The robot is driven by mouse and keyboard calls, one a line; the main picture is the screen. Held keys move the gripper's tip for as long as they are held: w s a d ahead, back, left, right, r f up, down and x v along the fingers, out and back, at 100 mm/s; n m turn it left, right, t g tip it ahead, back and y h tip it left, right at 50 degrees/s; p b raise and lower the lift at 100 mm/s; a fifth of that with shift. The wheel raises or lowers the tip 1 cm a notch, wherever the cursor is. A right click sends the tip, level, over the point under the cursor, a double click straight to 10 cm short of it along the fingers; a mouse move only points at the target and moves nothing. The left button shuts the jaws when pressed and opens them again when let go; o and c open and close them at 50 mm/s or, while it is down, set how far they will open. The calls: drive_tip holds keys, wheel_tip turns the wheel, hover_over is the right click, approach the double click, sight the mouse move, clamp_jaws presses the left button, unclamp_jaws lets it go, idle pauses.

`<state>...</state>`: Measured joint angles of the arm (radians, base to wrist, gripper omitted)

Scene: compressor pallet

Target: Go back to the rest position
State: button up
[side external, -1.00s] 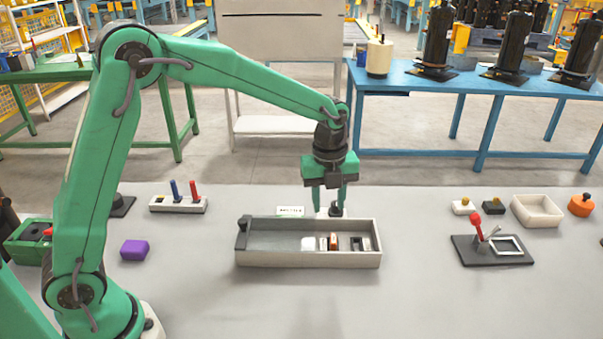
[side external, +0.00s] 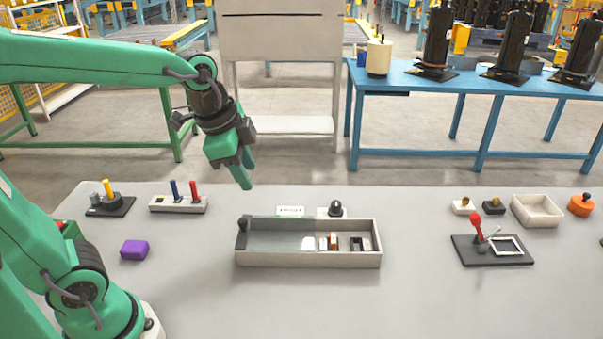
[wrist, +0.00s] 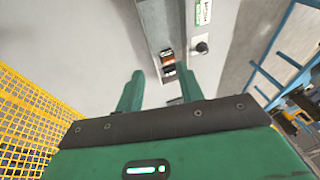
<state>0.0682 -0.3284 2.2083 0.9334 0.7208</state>
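My gripper (side external: 246,178) hangs in the air above the table, left of and higher than the pale tray (side external: 310,259), tilted down to the right. In the wrist view its two green fingers (wrist: 158,90) are spread apart with nothing between them. The tray holds several small pieces, among them an orange-brown one (side external: 333,241), in its right half. A black knob on a white base (side external: 335,209) stands just behind the tray, apart from my gripper. The knob also shows in the wrist view (wrist: 202,47).
A purple block (side external: 134,250) and a holder with blue and red pegs (side external: 178,205) lie left. A dark plate with a red-knobbed lever (side external: 492,250), an empty white bin (side external: 537,211) and an orange knob (side external: 581,205) lie right. The front of the grey table is clear.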

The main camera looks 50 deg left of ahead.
drive_tip(key=s+a+n+t, duration=0.1)
drive_tip(key=s+a+n, duration=0.1)
drive_tip(key=s+n, duration=0.7)
drive_tip(key=shift+f+t, duration=0.3)
drive_tip(key=shift+t, duration=0.1)
drive_tip(key=shift+a, duration=0.1)
idle(0.4)
